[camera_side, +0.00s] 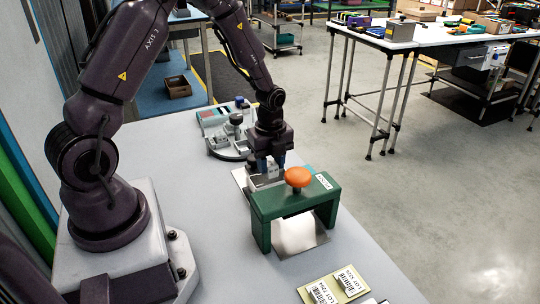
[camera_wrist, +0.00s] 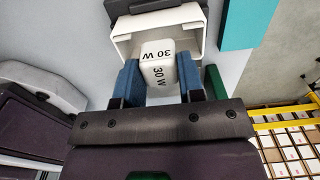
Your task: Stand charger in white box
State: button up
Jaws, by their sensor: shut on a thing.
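The charger (camera_wrist: 158,62) is a small white block marked "30 W". My gripper (camera_wrist: 159,78) is shut on it, with one blue finger on each side. The white box (camera_wrist: 124,42) is open towards the wrist camera, and the charger's far end shows against its opening. I cannot tell whether the charger is inside the box or just outside it. In the side view my gripper (camera_side: 270,163) points down at the white box (camera_side: 262,182), behind a green bridge-shaped frame. The frame hides part of the box and most of the charger.
The green frame (camera_side: 262,207) with an orange knob (camera_side: 298,177) stands close in front of my gripper, over a metal plate (camera_side: 300,236). A grey fixture (camera_side: 230,150) stands behind. Labelled cards (camera_side: 335,287) lie at the front edge. The table left of the frame is clear.

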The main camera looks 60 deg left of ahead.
aim_at(270, 173)
jog(key=shift+f, duration=1.8)
jog(key=o, duration=1)
jog(key=c, duration=0.3)
jog(key=shift+r, duration=3.95)
jog(key=shift+c, duration=0.2)
